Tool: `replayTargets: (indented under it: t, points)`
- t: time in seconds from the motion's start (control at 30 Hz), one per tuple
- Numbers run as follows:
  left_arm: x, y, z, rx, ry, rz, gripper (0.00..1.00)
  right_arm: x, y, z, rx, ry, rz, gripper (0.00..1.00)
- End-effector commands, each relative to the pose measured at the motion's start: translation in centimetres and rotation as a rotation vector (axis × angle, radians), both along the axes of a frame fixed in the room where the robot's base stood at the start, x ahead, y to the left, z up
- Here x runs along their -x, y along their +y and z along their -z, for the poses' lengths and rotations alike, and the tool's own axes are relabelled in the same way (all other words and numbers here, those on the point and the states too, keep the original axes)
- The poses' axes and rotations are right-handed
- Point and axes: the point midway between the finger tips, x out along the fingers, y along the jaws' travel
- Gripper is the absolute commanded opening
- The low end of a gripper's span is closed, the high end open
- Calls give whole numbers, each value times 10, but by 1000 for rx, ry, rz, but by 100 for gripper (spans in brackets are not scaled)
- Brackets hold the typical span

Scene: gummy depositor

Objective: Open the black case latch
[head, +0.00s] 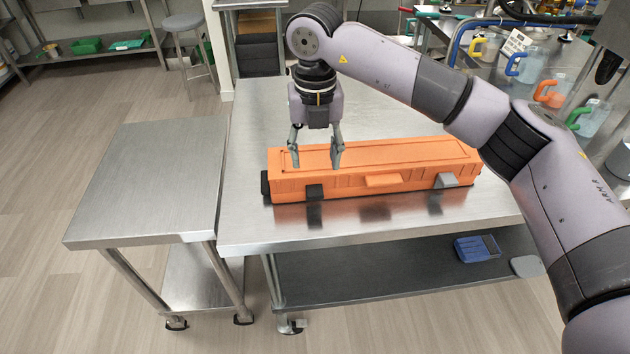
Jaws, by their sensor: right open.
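A long orange case (400,155) lies closed on the steel table. Its front face has a black latch (314,192) at the left, an orange handle (383,180) in the middle and a grey latch (446,181) at the right. My right gripper (316,164) points down with its fingers apart and empty. In the picture its fingertips overlap the left part of the case's lid, above and behind the black latch. I cannot tell whether the fingertips touch the lid. My left gripper is not in view.
The steel table (260,225) is bare in front of and left of the case. A lower steel table (150,180) stands to the left. A blue device (476,248) lies on the shelf below. Jugs with coloured handles (527,66) stand at the upper right.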

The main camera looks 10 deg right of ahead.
Motion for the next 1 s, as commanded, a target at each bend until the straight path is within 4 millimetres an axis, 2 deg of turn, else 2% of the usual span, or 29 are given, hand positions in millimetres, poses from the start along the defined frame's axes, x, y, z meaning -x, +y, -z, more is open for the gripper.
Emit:
replayTargets:
  t: [0.2, 0.43, 0.6, 0.83, 1.0]
  points:
    - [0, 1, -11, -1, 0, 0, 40, 1, 0, 46, 1, 4, 0, 50]
    - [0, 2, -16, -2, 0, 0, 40, 1, 0, 78, -1, 3, -2, 50]
    - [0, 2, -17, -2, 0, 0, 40, 0, 1, 87, -1, 0, -2, 50]
    - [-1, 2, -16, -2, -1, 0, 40, 0, 1, 88, -1, 0, -2, 50]
    - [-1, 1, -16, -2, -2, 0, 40, 0, 1, 88, -2, 0, -2, 40]
